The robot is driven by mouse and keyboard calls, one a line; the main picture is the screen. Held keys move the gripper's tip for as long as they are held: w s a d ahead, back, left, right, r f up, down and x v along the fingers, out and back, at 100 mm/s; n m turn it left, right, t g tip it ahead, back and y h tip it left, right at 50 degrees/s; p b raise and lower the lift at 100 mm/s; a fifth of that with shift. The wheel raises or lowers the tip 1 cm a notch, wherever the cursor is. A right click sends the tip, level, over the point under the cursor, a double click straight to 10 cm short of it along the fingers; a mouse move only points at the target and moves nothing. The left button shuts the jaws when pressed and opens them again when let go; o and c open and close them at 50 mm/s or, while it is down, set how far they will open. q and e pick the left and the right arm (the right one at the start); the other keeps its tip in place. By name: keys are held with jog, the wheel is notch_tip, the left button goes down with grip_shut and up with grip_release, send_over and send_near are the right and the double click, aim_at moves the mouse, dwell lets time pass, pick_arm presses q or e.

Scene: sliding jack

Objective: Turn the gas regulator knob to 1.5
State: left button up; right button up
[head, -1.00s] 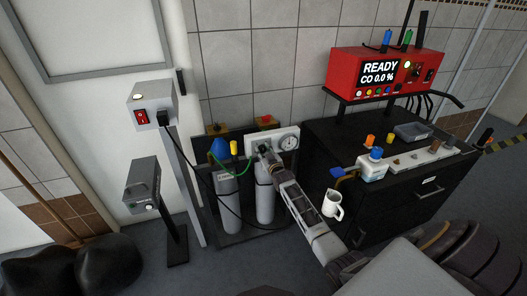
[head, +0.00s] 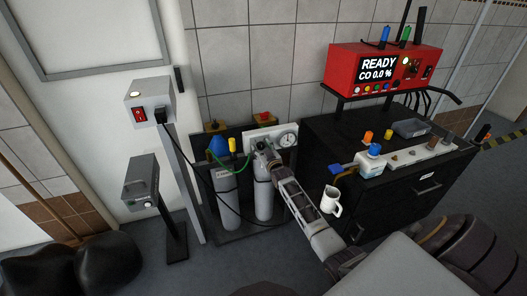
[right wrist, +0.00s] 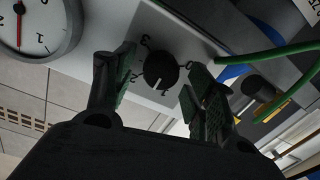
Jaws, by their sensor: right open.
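The gas regulator panel (head: 253,134) is white and stands above two grey gas cylinders in the head view. Its round gauge (head: 288,139) shows at the right end. In the right wrist view, the black regulator knob (right wrist: 160,71) has a white pointer mark and a scale with 0, 1, 2 and 3. The mark points near the 1, toward the 2 side; the exact value is unclear. The gauge (right wrist: 36,22) has a red needle. My right gripper (right wrist: 162,63) is open, its fingers on either side of the knob; contact is unclear. It hides the knob in the head view (head: 262,148). My left gripper is out of view.
A green hose (head: 238,165) runs beside the cylinders (head: 227,200). A red analyzer (head: 387,72) reads READY, CO 0.0 %. A grey box on a post (head: 150,105) stands left.

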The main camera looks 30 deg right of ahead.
jog(key=shift+v, duration=1.45)
jog(key=v, duration=0.9)
